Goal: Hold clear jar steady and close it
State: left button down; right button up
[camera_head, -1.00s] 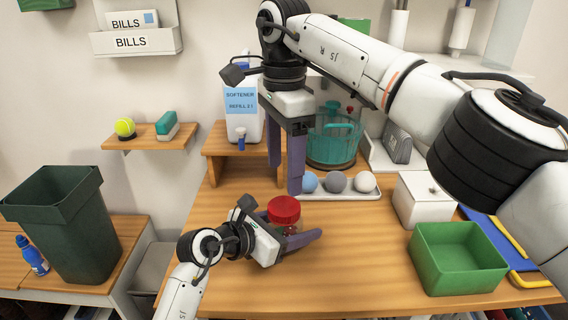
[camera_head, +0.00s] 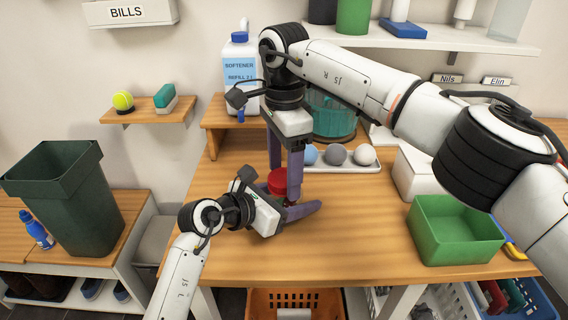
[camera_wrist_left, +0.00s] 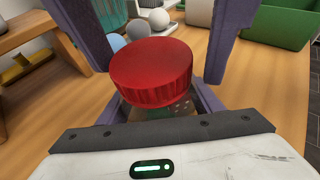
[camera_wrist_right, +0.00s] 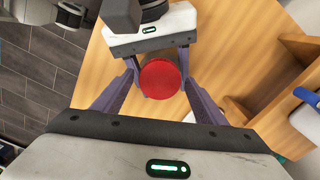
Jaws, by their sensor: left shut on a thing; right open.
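The jar's red ridged lid (camera_wrist_left: 151,72) sits on top of the jar, and it also shows in the head view (camera_head: 277,182). Little of the jar body (camera_wrist_left: 165,111) shows below the lid; the left gripper hides the rest. My left gripper (camera_head: 301,216) is shut on the jar from the side, low on the table. My right gripper (camera_wrist_right: 160,88) points down from above, open, with its fingers on either side of the red lid in the right wrist view. I cannot tell whether its fingers touch the lid.
A tray (camera_head: 345,168) with several balls lies behind the jar. A green bin (camera_head: 455,236) stands to the right on the wooden table (camera_head: 350,225). A white softener jug (camera_head: 242,72) stands on a raised shelf behind. The table between jar and green bin is clear.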

jog(key=c, duration=1.1)
jog(key=m, duration=0.6)
jog(key=o, duration=1.2)
jog(key=shift+c, duration=0.2)
jog(key=shift+a+r, duration=0.1)
